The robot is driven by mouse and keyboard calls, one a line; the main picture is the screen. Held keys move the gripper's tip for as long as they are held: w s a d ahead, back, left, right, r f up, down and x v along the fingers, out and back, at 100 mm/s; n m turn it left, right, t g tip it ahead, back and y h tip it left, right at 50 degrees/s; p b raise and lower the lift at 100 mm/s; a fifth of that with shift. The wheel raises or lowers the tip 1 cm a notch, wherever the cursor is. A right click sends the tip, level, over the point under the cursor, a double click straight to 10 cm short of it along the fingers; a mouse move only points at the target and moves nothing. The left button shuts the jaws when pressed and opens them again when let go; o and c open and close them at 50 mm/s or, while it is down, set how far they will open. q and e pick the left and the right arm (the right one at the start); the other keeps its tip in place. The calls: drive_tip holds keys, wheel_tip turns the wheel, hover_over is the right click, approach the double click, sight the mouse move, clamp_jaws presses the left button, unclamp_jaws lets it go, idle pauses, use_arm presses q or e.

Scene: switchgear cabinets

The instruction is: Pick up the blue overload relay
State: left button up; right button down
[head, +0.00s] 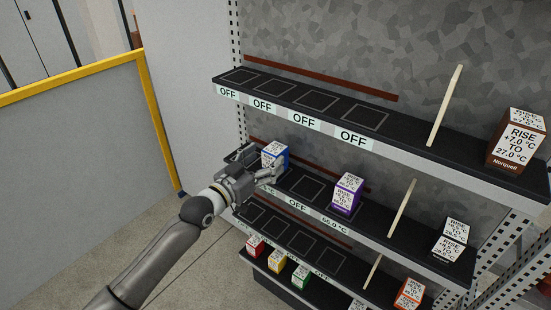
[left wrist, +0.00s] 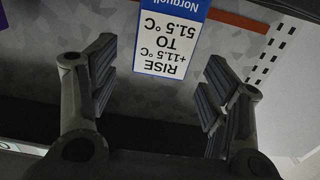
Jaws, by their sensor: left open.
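The blue overload relay (head: 275,151) is a box with a white printed label and blue edges, standing on the middle shelf (head: 388,230) near its left end. My left gripper (head: 261,166) is right in front of it and hides its lower part. In the left wrist view, which looks upside down, the relay (left wrist: 172,38) stands between the two spread fingers (left wrist: 160,78), its label reading "RISE +11.5 °C TO 51.5 °C". The fingers are open, and I see a gap on both sides of the relay. My right gripper is not in view.
A purple box (head: 348,193) stands further right on the middle shelf, with a white box (head: 451,239) beyond a tan divider (head: 401,208). A brown box (head: 517,141) is on the top shelf (head: 300,101), which overhangs above. Red, yellow and green boxes (head: 301,277) stand lower.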

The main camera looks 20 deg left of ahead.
sight(282, 145)
use_arm(q)
drive_tip(key=shift+w+d+r+p, duration=0.2)
drive_tip(key=shift+w+p, duration=0.2)
drive_tip(key=shift+w, duration=0.15)
drive_tip(key=x, duration=0.2)
drive_tip(key=p+x, duration=0.1)
drive_tip(key=x, duration=0.1)
drive_tip(key=shift+f, duration=0.3)
drive_tip(key=shift+c, duration=0.4)
drive_tip(key=shift+r, duration=0.1)
drive_tip(key=c, duration=1.2)
drive_tip(key=shift+r, duration=0.15)
